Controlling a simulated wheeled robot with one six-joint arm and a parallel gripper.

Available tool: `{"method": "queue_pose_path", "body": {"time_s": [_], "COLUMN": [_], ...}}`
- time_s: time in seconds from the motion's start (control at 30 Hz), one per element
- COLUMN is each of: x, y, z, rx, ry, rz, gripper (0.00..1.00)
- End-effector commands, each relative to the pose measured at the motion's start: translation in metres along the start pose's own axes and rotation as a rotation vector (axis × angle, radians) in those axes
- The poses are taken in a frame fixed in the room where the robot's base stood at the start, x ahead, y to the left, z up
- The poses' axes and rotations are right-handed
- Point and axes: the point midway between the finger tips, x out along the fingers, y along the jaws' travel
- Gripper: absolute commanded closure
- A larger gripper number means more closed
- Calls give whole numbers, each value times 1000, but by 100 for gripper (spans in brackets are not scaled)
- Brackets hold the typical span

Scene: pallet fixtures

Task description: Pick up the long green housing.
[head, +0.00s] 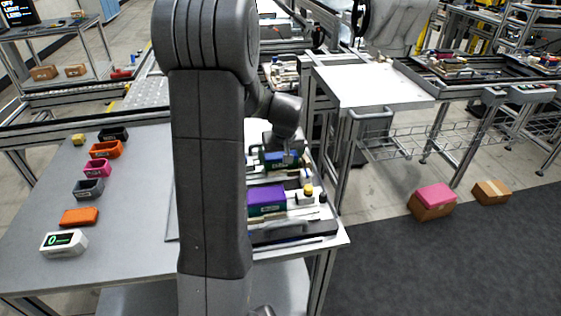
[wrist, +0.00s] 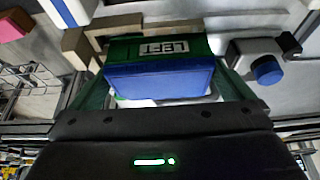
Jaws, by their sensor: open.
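A green housing (wrist: 125,48) with a white label reading LEFT fills the upper middle of the wrist view. A blue block or face (wrist: 160,80) shows on its near side; I cannot tell whether it is part of the housing. My gripper (wrist: 165,92) is open, with a dark green finger on each side of the blue part. Contact with the housing cannot be made out. In the head view my gripper (head: 286,152) is over the fixture, and the green housing (head: 267,154) shows only in part beside it.
A purple housing (head: 267,200) sits nearer on the same pallet fixture. In the wrist view a grey block with a blue knob (wrist: 268,70) is to the right. The grey table (head: 130,210) at left carries several small bins and a white display (head: 64,243).

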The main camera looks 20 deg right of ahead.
Motion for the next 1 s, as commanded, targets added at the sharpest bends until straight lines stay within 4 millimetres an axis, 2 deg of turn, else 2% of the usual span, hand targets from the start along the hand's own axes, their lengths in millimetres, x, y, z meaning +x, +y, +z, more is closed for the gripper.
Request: {"method": "queue_pose_path", "body": {"time_s": [0.27, 0.47, 0.77, 0.87, 1.0], "x": [4, 4, -1, -12, -39], "y": [0, 0, 0, 0, 0], "z": [0, 0, -3, -8, -20], "rx": [0, 0, -1, -2, -1], "ry": [1, 1, 4, 6, 9], "rz": [0, 0, 1, 2, 2], "gripper": [0, 35, 35, 35, 35]}}
